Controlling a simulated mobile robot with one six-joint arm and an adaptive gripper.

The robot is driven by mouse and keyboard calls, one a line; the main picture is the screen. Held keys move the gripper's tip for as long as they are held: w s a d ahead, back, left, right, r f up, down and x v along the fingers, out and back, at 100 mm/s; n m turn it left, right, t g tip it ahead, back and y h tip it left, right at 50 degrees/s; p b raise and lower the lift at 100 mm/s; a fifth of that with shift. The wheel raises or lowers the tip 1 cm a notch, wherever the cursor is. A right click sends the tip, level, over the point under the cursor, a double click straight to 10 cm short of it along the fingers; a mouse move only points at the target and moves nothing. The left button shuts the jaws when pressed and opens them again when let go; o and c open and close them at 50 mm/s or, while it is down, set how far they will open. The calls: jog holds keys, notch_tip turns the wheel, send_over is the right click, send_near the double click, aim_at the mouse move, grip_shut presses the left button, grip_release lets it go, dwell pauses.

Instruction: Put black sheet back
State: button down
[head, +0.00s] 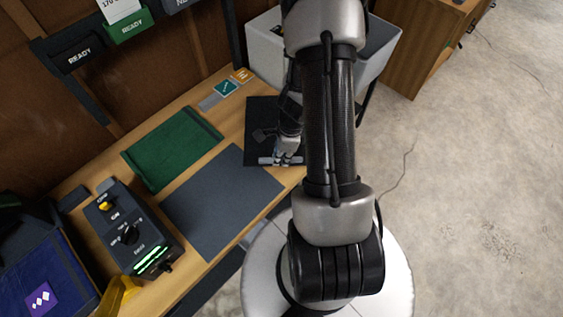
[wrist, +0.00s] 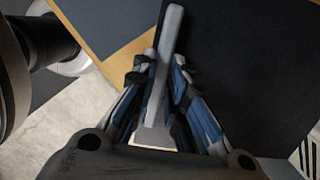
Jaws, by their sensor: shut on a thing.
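The black sheet (head: 262,117) lies at the right end of the wooden bench, partly hidden by my arm. A light grey bar (wrist: 169,55) runs along its near edge. In the wrist view the black sheet (wrist: 245,70) fills the right side. My gripper (head: 284,157) is at this near edge. Its fingers (wrist: 160,85) are closed around the grey bar, one on each side. The sheet looks flat on or close to the bench; I cannot tell if it is lifted.
A green sheet (head: 172,147) and a dark grey mat (head: 222,200) lie on the bench (head: 230,130). A control box (head: 130,235) stands at left. Black (head: 80,55) and green (head: 130,28) READY holders are on the wall. A grey bin (head: 265,50) stands behind my arm.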

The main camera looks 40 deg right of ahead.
jog(key=shift+f+b, duration=0.5)
jog(key=shift+f, duration=0.7)
jog(key=shift+f, duration=0.15)
jog(key=c, duration=1.6)
grip_release()
